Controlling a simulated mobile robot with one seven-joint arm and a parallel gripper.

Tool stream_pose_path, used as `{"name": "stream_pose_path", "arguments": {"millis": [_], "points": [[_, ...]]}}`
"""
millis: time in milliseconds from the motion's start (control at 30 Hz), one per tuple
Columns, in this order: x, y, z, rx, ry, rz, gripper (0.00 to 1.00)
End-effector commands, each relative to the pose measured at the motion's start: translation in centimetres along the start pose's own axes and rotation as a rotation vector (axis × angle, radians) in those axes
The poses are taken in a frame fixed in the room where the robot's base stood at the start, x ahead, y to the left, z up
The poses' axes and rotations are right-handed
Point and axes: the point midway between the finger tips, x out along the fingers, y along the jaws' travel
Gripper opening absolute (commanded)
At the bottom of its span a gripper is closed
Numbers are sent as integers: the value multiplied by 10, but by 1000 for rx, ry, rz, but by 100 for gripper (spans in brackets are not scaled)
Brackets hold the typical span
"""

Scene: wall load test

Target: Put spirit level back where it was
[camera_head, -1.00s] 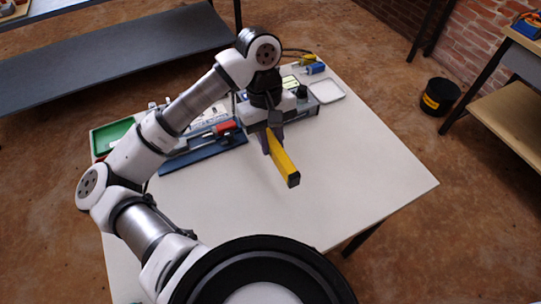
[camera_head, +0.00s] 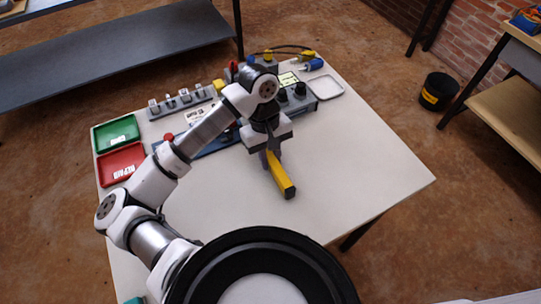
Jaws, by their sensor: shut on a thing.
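The spirit level (camera_head: 281,177) is a yellow bar with a dark end cap. It points toward the front of the white table (camera_head: 340,180), in the middle of the head view. My gripper (camera_head: 268,156) is shut on its far part, which the gripper partly hides. The level is at or just above the table top; I cannot tell whether it touches.
A green tray (camera_head: 117,131) and a red tray (camera_head: 121,162) are at the table's left. A grey device with black knobs (camera_head: 301,92), a white tray (camera_head: 325,86) and a blue-handled tool (camera_head: 314,64) stand at the back. The table's right side is clear.

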Motion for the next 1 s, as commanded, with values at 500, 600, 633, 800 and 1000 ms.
{"name": "stream_pose_path", "arguments": {"millis": [500,600,633,800,1000], "points": [[0,0,0,0,0,0,43],[-4,0,1,0,-1,1,43],[-5,0,1,0,0,1,43],[-30,0,-1,1,6,-2,43],[-74,1,-1,1,6,-1,43]]}}
